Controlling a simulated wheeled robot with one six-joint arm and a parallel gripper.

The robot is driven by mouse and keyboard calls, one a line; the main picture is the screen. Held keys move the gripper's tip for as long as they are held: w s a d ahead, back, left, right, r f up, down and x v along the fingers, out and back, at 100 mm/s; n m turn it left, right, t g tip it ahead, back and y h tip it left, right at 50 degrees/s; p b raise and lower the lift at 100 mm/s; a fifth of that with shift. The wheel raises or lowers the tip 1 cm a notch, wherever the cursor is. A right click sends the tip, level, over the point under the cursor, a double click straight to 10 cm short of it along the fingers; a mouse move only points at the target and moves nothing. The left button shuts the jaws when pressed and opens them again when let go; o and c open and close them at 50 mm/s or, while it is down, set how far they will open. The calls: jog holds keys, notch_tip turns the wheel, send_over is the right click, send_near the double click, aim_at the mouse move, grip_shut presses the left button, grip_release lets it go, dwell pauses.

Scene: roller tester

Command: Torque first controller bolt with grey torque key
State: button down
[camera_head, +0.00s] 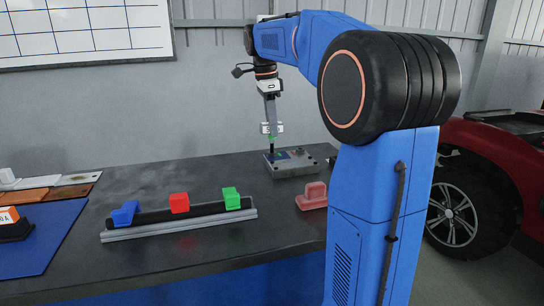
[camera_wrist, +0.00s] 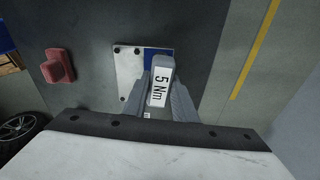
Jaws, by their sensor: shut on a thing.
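The grey torque key (camera_wrist: 160,82), labelled "5 Nm", stands upright between the fingers of my gripper (camera_wrist: 165,98), which is shut on it. In the head view my gripper (camera_head: 272,128) points straight down over the left part of the controller (camera_head: 296,168), a flat grey block on the table. The wrist view shows the controller's pale plate (camera_wrist: 128,65) with a blue patch and dark bolts (camera_wrist: 116,51) near its corners. The key hides the plate's right part and any bolt beneath it. I cannot tell whether the key's tip touches a bolt.
A rail (camera_head: 180,228) on the dark table (camera_head: 130,262) carries a blue (camera_head: 125,213), a red (camera_head: 179,203) and a green block (camera_head: 231,198). A pinkish-red object (camera_head: 312,196) lies in front of the controller. A blue mat (camera_head: 42,240) is at the left. A red car (camera_head: 480,165) stands right.

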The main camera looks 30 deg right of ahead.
jog(key=shift+r, duration=1.55)
jog(key=shift+r, duration=1.95)
jog(key=n, duration=0.6)
jog(key=shift+t, duration=0.4)
jog(key=n, duration=0.6)
jog(key=shift+t, duration=0.3)
